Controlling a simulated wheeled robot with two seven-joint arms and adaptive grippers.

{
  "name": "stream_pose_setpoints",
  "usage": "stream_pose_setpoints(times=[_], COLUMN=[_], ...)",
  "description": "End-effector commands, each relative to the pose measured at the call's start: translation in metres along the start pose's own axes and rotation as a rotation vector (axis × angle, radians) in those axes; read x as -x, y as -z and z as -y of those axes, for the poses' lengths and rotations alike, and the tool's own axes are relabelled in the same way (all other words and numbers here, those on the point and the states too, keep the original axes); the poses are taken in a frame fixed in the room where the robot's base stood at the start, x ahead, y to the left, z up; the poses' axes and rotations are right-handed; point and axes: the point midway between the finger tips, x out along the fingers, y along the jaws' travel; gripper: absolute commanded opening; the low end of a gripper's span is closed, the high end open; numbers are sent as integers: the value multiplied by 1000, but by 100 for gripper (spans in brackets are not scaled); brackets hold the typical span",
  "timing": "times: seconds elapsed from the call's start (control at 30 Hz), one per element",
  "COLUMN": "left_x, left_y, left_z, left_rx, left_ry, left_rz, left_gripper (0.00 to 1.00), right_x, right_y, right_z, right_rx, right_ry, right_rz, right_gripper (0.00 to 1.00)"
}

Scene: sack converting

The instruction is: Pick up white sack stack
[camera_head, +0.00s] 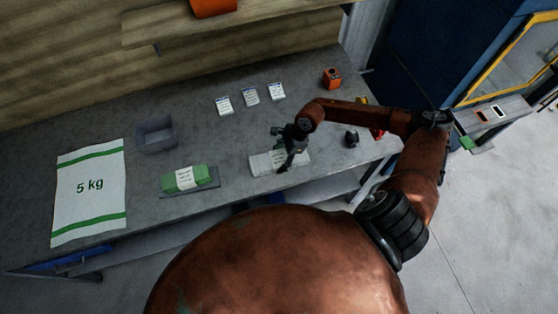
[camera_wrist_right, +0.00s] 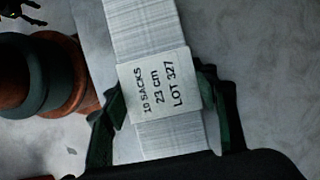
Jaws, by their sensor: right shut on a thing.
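The white sack stack (camera_head: 262,163) lies near the front of the grey bench in the head view. In the right wrist view the stack (camera_wrist_right: 140,25) carries a label band reading "10 SACKS 23 cm LOT 327". My right gripper (camera_head: 287,160) is over the stack, with its fingers on both sides of it at the label. In the right wrist view the right gripper (camera_wrist_right: 165,112) is shut on the stack. I cannot tell whether the stack is clear of the bench top. My left gripper is not in view.
A green-wrapped stack (camera_head: 184,180) sits left of the white one. A grey bin (camera_head: 155,135), a "5 kg" sack (camera_head: 90,191), several small white cards (camera_head: 250,94) and an orange device (camera_head: 332,78) are also on the bench (camera_head: 215,140). A shelf (camera_head: 235,21) overhangs the back.

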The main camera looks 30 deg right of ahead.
Motion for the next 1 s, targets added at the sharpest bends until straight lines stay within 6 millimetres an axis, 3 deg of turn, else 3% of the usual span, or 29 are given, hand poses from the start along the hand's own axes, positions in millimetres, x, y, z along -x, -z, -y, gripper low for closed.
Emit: stream_pose_setpoints(times=[0.4, 0.77, 1.0], left_x=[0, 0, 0], left_y=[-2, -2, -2], left_z=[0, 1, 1], left_rx=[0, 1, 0], left_ry=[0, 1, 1], left_rz=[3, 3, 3], left_gripper=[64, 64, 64], right_x=[0, 5, 33], right_y=[0, -2, -14], right_z=[0, 1, -1], right_rx=[0, 1, 4], right_ry=[1, 3, 2], right_rz=[0, 1, 2], right_gripper=[16, 16, 16])
